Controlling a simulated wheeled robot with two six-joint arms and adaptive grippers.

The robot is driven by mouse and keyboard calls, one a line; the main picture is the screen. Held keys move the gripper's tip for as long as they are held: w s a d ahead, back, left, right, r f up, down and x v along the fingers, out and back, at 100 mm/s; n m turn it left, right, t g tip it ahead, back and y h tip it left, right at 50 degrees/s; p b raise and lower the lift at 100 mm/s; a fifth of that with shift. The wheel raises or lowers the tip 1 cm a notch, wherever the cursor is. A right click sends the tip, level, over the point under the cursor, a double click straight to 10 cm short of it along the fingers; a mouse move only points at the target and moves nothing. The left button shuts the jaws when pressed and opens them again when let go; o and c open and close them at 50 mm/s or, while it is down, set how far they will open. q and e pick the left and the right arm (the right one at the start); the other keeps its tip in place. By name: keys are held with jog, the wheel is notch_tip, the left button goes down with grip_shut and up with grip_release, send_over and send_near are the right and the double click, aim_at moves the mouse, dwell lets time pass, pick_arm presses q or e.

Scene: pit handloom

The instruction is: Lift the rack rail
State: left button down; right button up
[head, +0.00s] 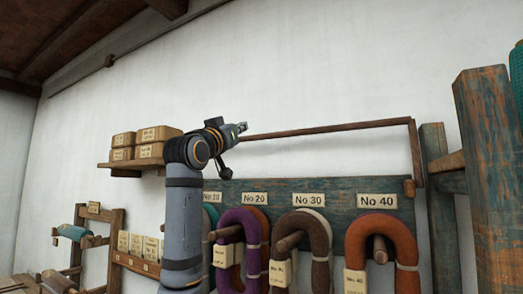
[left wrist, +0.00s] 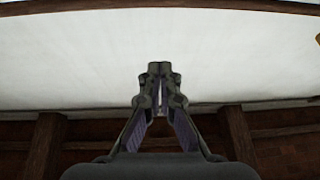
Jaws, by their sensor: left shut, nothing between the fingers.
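The rack rail (head: 325,129) is a thin brown bar running across the white wall above the green hank board. At its right end it joins a short upright piece (head: 415,150) that comes down to the board's right end. My left gripper (head: 241,127) is at the rail's left end in the head view, level with it or slightly above. I cannot tell whether they touch. In the left wrist view my left gripper (left wrist: 159,72) is shut and empty, with its fingertips together. My right gripper is not in view.
Coloured yarn hanks, one of them orange (head: 385,235), hang on pegs along the green board (head: 335,190) below the rail. A shelf (head: 128,167) with boxes is left of my arm. A worn wooden post (head: 490,170) stands at right. The wall above the rail is clear.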

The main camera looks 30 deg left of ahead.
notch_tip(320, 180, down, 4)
jog(key=b, duration=0.2)
pick_arm(q)
jog(key=w+d+m+g+h+p, duration=0.1)
jog(key=w+h+p, duration=0.1)
jog(key=w+p, duration=0.6)
jog(key=w, duration=0.3)
jog(key=shift+w+d+r+m+g, duration=0.2)
jog(key=shift+d+r+m+g, duration=0.1)
jog(key=shift+r, duration=0.1)
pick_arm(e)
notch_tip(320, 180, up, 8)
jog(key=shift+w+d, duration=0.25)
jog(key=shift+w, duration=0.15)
pick_arm(q)
jog(key=shift+s+r, duration=0.1)
